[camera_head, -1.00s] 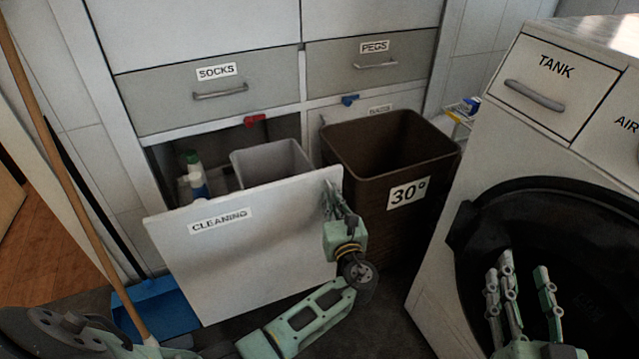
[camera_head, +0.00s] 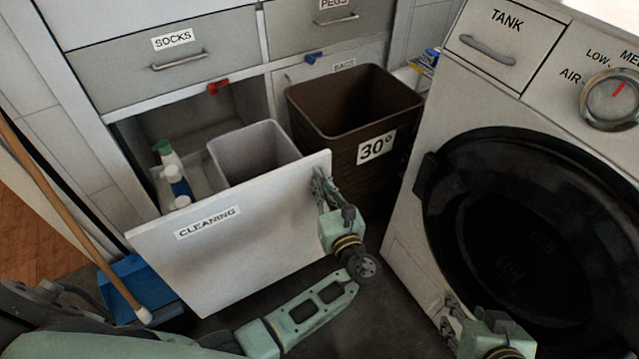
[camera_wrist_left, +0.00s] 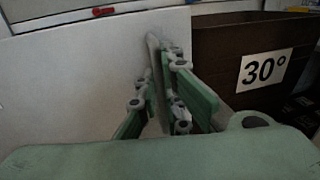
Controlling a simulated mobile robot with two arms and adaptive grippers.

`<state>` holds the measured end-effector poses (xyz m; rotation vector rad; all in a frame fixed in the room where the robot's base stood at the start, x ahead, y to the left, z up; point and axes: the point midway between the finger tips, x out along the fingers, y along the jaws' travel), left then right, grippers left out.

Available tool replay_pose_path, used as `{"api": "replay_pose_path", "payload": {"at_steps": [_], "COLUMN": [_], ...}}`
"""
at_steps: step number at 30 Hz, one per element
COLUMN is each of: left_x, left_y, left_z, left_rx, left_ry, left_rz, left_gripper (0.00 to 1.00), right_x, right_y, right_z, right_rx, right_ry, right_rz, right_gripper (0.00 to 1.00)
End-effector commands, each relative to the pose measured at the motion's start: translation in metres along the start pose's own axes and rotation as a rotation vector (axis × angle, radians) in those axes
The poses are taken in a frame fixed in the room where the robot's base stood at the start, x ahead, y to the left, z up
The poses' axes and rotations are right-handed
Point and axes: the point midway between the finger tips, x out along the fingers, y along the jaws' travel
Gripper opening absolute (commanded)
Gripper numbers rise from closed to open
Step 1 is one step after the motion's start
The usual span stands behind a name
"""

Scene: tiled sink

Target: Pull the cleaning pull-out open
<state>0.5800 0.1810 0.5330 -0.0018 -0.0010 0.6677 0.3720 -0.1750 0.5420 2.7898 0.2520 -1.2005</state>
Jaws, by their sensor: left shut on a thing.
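The cleaning pull-out has a white front panel (camera_head: 240,248) with a CLEANING label. It stands out from the cabinet, showing a grey bin (camera_head: 255,150) and several bottles (camera_head: 172,172) inside. My left gripper (camera_head: 322,185) is shut on the pull-out at the right side of its front. In the left wrist view, its fingers (camera_wrist_left: 160,90) close around a thin upright grey piece at the panel; I cannot tell whether this is a handle or the edge. My right gripper (camera_head: 450,312) is low at the bottom right, before the washing machine, its fingers partly hidden.
A brown bin (camera_head: 340,132) labelled 30° stands close to the panel's right side. The washing machine (camera_head: 415,225) with its dark round door is at the right. A broom handle (camera_head: 65,215) and a blue dustpan (camera_head: 145,285) are at the left. Dark floor lies in front.

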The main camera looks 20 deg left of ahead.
Motion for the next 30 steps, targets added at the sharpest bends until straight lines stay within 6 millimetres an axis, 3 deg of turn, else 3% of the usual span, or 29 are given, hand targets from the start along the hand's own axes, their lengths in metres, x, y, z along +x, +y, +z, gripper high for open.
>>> {"api": "replay_pose_path", "payload": {"at_steps": [7,8,11,20,25,30], "left_x": [0.0,0.0,0.0,-0.001,-0.018,-0.054], "left_y": [0.001,0.001,0.001,0.0,0.0,0.0], "left_z": [-0.001,-0.002,-0.001,-0.001,-0.001,-0.002], "left_rx": [0.0,0.001,0.001,0.001,0.0,0.0], "left_ry": [0.002,0.002,0.002,0.001,0.003,0.005], "left_rz": [0.001,0.001,0.001,0.0,-0.001,-0.001], "left_gripper": [0.0,0.08,0.15,0.15,0.15,0.15], "right_x": [0.0,0.0,0.0,0.0,0.0,0.0], "right_y": [0.0,0.0,0.0,0.0,0.0,0.0], "right_z": [0.0,0.0,0.0,0.0,0.0,0.0], "right_rx": [0.0,0.0,0.0,0.0,0.0,0.0], "right_ry": [0.0,0.001,0.001,0.002,0.002,0.002], "right_rz": [0.0,0.0,0.0,0.0,0.0,0.0], "right_gripper": [0.4,0.4,0.4,0.4,0.4,0.4]}}
